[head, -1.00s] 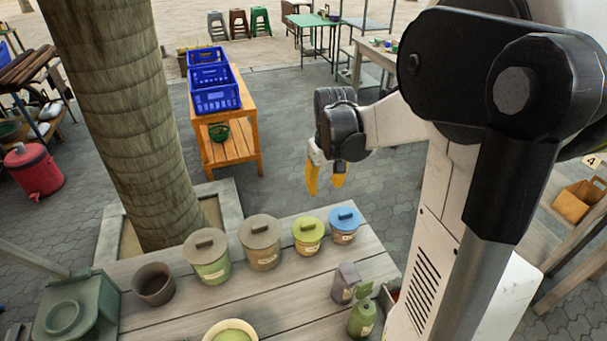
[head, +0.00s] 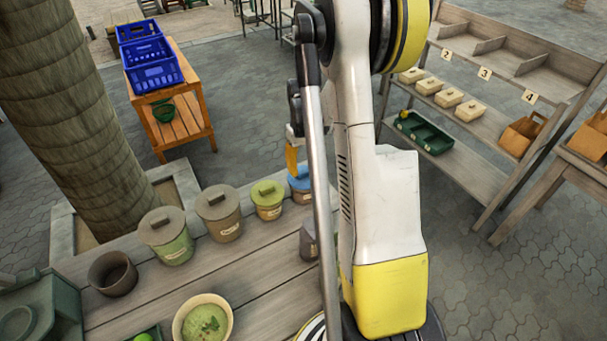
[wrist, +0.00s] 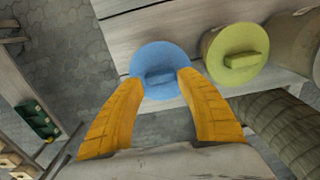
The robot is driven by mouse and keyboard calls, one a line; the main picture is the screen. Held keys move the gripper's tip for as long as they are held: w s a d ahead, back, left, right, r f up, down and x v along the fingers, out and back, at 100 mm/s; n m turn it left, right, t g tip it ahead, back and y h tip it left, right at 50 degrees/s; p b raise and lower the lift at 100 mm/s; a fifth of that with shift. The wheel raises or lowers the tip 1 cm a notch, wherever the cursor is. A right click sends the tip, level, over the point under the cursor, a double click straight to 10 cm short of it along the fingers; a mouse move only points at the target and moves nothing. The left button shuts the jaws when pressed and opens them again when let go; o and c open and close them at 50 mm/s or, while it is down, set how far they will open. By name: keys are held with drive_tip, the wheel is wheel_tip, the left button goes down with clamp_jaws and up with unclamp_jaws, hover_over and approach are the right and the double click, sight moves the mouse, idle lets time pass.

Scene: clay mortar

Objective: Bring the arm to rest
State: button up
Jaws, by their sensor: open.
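My gripper (wrist: 163,110) has two yellow fingers, spread apart with nothing between them. In the wrist view, the blue-lidded canister (wrist: 160,68) lies beyond the fingertips, with the green-lidded canister (wrist: 235,55) to its right. In the head view, my gripper (head: 294,166) hangs in front of the blue-lidded canister (head: 301,190), and my arm hides part of both. I cannot tell from these views how far the fingertips are from the blue lid.
The wooden table (head: 262,270) holds several lidded canisters, a dark cup (head: 112,273) and a bowl of green content (head: 205,320). An orange bench (head: 190,125) carries blue crates (head: 154,76). Shelves (head: 480,130) stand at right. A tree trunk (head: 85,120) rises at left.

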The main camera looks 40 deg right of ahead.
drive_tip(key=shift+f, duration=0.45)
idle(0.3)
drive_tip(key=s+a+r+n+t+h, duration=0.1)
drive_tip(key=s+a+r+n+t, duration=0.15)
drive_tip(key=a+r, duration=1.4)
drive_tip(key=s+a+r+t, duration=0.1)
drive_tip(key=s+a+t, duration=0.1)
drive_tip(key=s+a, duration=0.2)
drive_tip(key=s+a+r+t+y, duration=0.1)
drive_tip(key=s+a+r+t, duration=0.1)
drive_tip(key=s+a, duration=0.3)
drive_tip(key=a, duration=0.4)
drive_tip(key=shift+s+t, duration=0.15)
drive_tip(key=shift+t, duration=0.2)
